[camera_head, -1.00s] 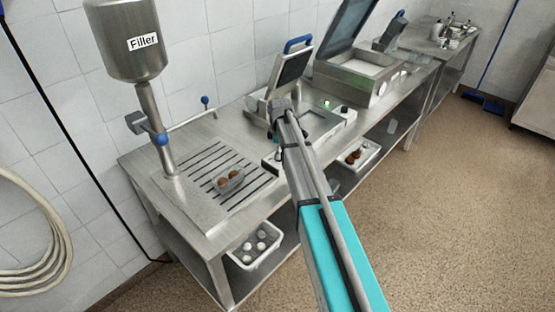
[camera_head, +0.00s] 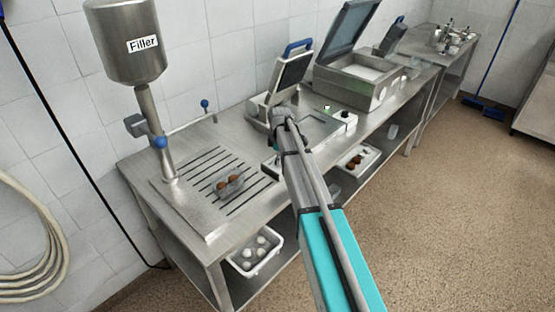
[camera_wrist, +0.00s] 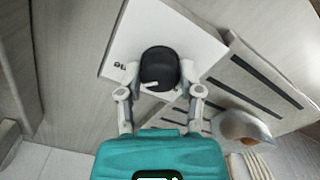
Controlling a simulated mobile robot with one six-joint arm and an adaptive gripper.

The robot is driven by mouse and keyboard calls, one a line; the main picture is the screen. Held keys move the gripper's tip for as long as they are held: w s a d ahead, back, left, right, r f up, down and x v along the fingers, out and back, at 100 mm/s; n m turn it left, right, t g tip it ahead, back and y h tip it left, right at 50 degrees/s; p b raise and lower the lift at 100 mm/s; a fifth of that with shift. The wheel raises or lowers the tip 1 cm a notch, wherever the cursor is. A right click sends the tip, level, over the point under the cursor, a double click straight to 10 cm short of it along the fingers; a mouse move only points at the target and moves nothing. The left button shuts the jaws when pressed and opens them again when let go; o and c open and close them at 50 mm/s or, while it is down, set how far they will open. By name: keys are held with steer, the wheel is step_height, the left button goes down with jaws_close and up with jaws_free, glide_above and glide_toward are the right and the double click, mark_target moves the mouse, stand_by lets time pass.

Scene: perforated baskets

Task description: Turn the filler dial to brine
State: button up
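A round black dial (camera_wrist: 159,69) with a small white pointer sits on a white panel (camera_wrist: 125,45) in the wrist view. Small dark print shows at the panel's left, too small to read. My gripper (camera_wrist: 160,72) has one fingertip on each side of the dial. The fingertips look very close to its rim; I cannot tell whether they press on it. In the head view my arm covers the gripper tips and the dial. The filler (camera_head: 131,45), a steel hopper with a "Filler" label, stands on a post at the left of the steel bench.
A steel machine with a raised lid (camera_head: 357,82) stands farther back. White baskets (camera_head: 253,251) sit on the lower shelf. A coiled hose (camera_head: 45,230) hangs at left.

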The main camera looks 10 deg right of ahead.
jaws_close()
steer(key=shift+a, duration=0.2)
steer(key=shift+s, duration=0.1)
